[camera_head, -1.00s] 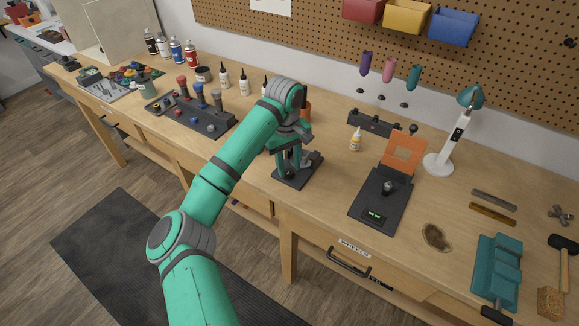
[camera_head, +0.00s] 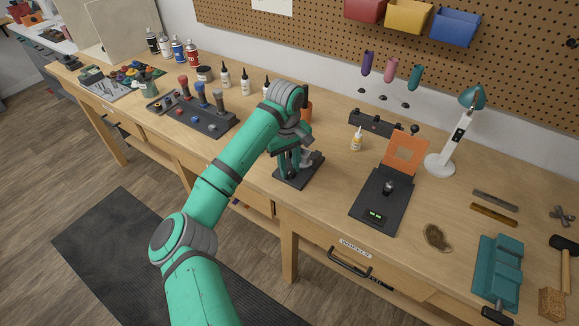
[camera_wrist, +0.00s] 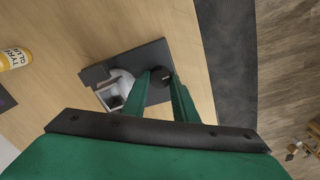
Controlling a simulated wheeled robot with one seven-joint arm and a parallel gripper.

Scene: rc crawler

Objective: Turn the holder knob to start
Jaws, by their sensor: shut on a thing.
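The holder is a dark base plate (camera_head: 312,174) on the workbench, with a grey clamp-like part (camera_head: 315,158) standing on it. In the wrist view the plate (camera_wrist: 152,52) lies below my gripper, and the pale grey clamp part (camera_wrist: 112,97) is left of the fingers. The round black knob (camera_wrist: 161,77) sits between the fingertips near the right side of the plate. My gripper (camera_wrist: 161,82) points down and is shut on the knob, with a green finger on each side. In the head view my arm and gripper hide part of the holder.
A black device with an orange panel (camera_head: 404,151) stands right of the holder. A lamp (camera_head: 440,163) and teal vise (camera_head: 498,268) are further right.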

